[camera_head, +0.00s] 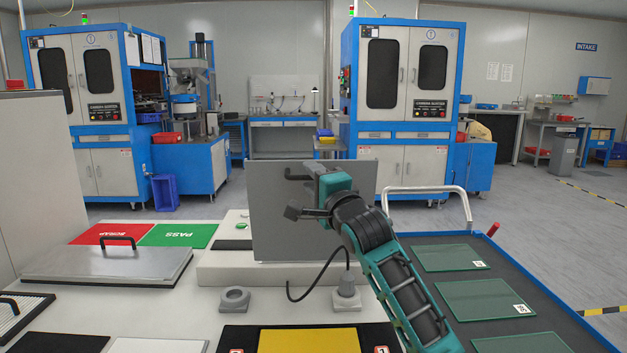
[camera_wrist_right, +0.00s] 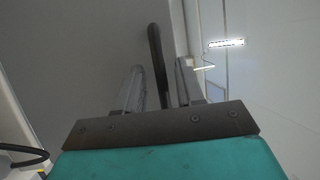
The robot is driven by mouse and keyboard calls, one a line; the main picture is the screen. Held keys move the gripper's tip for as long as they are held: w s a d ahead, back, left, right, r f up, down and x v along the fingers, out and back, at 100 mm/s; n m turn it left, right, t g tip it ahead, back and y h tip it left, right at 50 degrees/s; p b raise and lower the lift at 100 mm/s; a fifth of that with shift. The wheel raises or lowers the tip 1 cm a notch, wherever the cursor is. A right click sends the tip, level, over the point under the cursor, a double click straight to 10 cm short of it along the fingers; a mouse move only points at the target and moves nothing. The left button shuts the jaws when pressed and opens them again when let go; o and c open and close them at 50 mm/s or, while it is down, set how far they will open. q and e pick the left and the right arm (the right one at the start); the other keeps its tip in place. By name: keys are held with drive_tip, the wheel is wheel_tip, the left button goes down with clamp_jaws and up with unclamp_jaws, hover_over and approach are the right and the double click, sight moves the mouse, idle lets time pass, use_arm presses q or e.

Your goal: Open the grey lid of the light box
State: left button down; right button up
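The grey lid (camera_head: 275,225) stands roughly upright above the white light box (camera_head: 222,270), with its broad face towards me in the head view. Its black handle (camera_head: 296,177) is near the top of the lid. My right gripper (camera_head: 313,171) is at this handle, in front of the lid. In the right wrist view, the handle (camera_wrist_right: 155,50) passes between the two fingers of the right gripper (camera_wrist_right: 157,85), with narrow gaps seeming to show on both sides. The grey lid (camera_wrist_right: 80,45) fills the left of that view. My left gripper is out of view.
A flat grey metal cover (camera_head: 75,264) with a black handle lies left. Red SCRAP (camera_head: 95,232) and green PASS (camera_head: 185,234) pads lie behind it. A tray of glass plates (camera_head: 415,245) is right.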

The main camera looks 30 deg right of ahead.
drive_tip(key=s+f, duration=0.2)
drive_tip(key=s, duration=1)
drive_tip(key=shift+s+a, duration=0.3)
drive_tip(key=shift+s, duration=0.1)
